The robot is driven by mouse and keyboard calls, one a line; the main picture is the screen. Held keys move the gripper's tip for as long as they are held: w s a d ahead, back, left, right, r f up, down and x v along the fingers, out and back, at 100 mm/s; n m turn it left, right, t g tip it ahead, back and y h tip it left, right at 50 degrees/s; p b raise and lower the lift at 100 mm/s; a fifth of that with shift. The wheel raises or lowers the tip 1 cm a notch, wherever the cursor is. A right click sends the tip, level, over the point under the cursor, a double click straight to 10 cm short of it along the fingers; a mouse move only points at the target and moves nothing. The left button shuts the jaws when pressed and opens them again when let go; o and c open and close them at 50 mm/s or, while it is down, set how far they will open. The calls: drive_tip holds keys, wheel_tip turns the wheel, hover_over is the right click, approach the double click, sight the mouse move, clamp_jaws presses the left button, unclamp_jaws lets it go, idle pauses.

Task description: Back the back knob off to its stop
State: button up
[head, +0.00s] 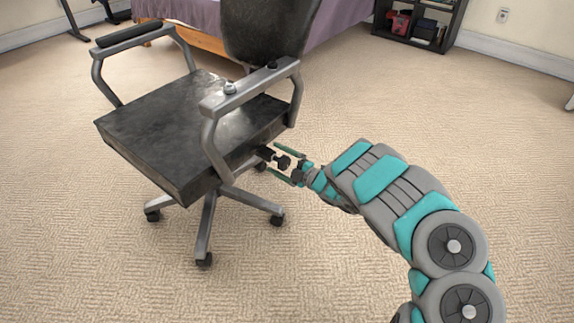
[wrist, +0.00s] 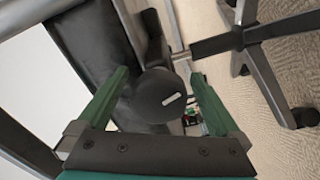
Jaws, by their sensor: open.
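A round black knob (wrist: 155,92) with a short white mark on its face shows in the wrist view, at the side of the black office chair. In the head view this knob (head: 283,162) is a small dark shape beside the seat's right edge. My gripper (wrist: 160,76) is open, with one green finger on each side of the knob. Gaps show between the fingers and the knob, so it does not look gripped. In the head view my gripper (head: 279,161) reaches in from the right, below the near armrest. The knob's stem is mostly hidden.
The chair seat (head: 175,135) and metal armrest (head: 250,88) are close to my gripper. Chair legs (head: 207,225) spread below. Open carpet (head: 330,100) surrounds the chair; a bed and shelf stand behind.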

sight(287, 165)
drive_tip(key=shift+b+v, duration=0.95)
drive_tip(key=shift+v, duration=2.6)
drive_tip(key=shift+r, duration=0.1)
